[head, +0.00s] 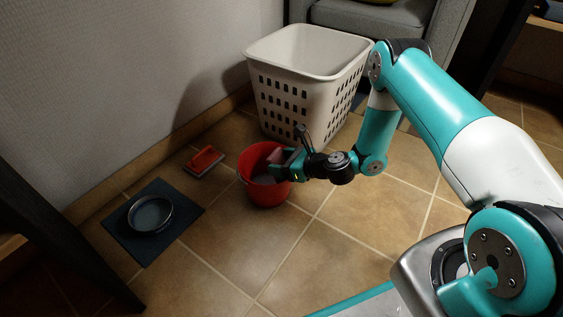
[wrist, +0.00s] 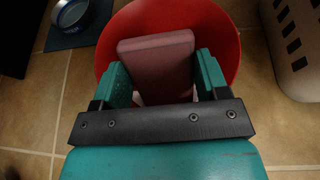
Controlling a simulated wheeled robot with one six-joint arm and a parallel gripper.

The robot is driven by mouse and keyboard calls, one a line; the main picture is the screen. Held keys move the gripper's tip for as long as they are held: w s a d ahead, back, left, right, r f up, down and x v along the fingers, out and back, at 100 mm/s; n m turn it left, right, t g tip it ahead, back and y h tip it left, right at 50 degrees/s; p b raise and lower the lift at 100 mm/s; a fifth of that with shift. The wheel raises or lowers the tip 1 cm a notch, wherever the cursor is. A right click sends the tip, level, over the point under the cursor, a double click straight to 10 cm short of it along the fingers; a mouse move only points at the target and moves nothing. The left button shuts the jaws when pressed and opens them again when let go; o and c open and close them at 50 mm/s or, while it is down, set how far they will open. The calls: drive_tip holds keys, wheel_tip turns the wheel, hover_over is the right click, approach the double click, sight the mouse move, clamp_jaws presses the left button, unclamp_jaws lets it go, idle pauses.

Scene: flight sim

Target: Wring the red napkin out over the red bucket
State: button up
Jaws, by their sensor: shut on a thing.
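The red bucket (head: 262,193) stands on the tiled floor left of my arm; in the wrist view its red rim (wrist: 231,40) curves around behind the jaws. My gripper (head: 283,163) is over the bucket's opening. In the wrist view, my gripper (wrist: 161,75) is shut on a dull red, folded, block-like piece, which I take to be the red napkin (wrist: 155,55). The napkin also shows faintly in the head view (head: 274,156), at the bucket's mouth. Its lower part and most of the bucket's inside are hidden.
A tall white laundry basket (head: 290,55) stands close behind the bucket. A red and grey item (head: 205,160) lies on the floor to the left. A round bowl (head: 150,213) sits on a dark mat (head: 184,228). Floor in front of the bucket is clear.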

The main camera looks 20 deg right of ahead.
drive_tip(key=shift+s+f+b, duration=0.1)
drive_tip(key=shift+f+b, duration=0.2)
drive_tip(key=shift+f, duration=0.4)
idle(2.5)
drive_tip(key=shift+r, duration=0.1)
wheel_tip(320, 180, up, 12)
drive_tip(key=p, duration=1.1)
drive_tip(key=shift+r, duration=0.1)
